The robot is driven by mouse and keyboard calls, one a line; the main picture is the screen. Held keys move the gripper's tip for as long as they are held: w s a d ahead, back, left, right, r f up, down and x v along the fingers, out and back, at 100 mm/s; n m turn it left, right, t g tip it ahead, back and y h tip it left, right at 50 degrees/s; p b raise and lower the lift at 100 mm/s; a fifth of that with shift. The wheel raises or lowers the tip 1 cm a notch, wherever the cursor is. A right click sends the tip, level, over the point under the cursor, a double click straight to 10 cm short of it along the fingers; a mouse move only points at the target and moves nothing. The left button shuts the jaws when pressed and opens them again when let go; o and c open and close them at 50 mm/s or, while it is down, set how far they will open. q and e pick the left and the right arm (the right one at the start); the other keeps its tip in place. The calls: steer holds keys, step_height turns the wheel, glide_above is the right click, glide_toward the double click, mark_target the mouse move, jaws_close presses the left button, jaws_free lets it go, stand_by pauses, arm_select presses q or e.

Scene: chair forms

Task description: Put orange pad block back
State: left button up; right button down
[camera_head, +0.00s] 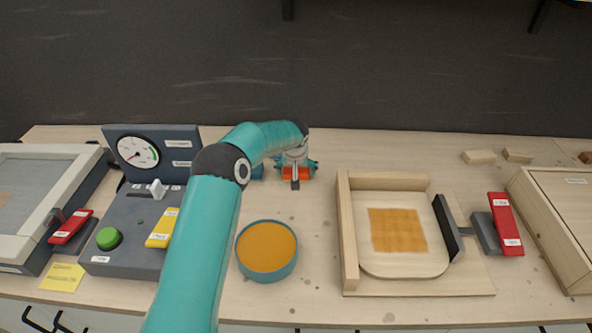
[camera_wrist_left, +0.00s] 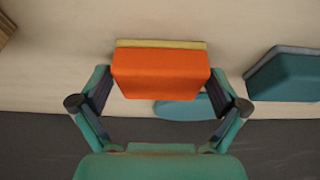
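The orange pad block (camera_head: 296,173) is at the back of the bench, left of the wooden frame. In the left wrist view the orange pad block (camera_wrist_left: 162,73) has a thin pale yellow layer along its far edge. My left gripper (camera_head: 294,166) is over it, with one finger at each side. In the left wrist view the fingers of my left gripper (camera_wrist_left: 161,92) meet the block's two ends and look shut on it. I cannot tell whether the block is lifted. My right gripper is not in view.
A teal block (camera_wrist_left: 287,75) lies beside it, and a flat teal shape (camera_wrist_left: 183,108) lies partly hidden behind it. A round teal dish (camera_head: 266,277) with orange filling stands in front. A gauge console (camera_head: 135,228) is left; a wooden frame (camera_head: 348,240) and red-handled clamp (camera_head: 505,222) are right.

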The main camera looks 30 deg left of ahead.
arm_select(q)
steer(key=shift+r, duration=0.1)
steer(key=shift+r, duration=0.2)
steer(key=b+v, duration=0.2)
steer(key=v, duration=0.9)
steer(key=shift+s+d+r, duration=0.15)
steer(key=shift+s+r, duration=0.05)
steer(key=shift+s, duration=0.05)
